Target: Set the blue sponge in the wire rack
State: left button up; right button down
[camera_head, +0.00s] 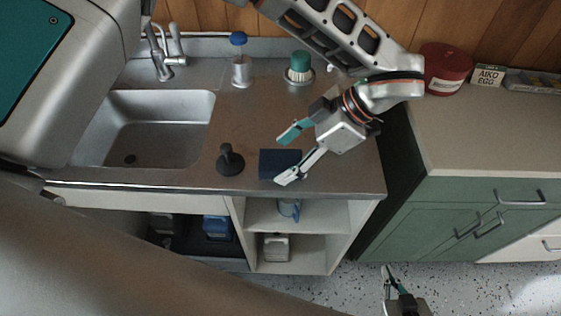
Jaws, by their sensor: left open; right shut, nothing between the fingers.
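The blue sponge (279,164), a dark navy block, lies flat on the counter near its front edge, right of a black plunger-like tool. My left gripper (286,159) is open over it. One fingertip shows at its far left side and the other at its near edge. I cannot tell whether the fingers touch it. My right gripper (388,275) is shut and empty, low in front of the cabinets at the bottom of the view. I cannot make out a wire rack in this view.
The sink (160,128) is at left with a tap (163,55) behind. The black tool (230,160) stands close left of the sponge. A blue-capped bottle (240,62) and green-topped item (299,68) stand behind. A red tin (446,68) is on the right counter (490,130), mostly clear.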

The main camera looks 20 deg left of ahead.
pick_arm(q)
jog(key=shift+x, duration=1.2)
jog(key=c, duration=1.1)
jog(key=shift+r, duration=0.1)
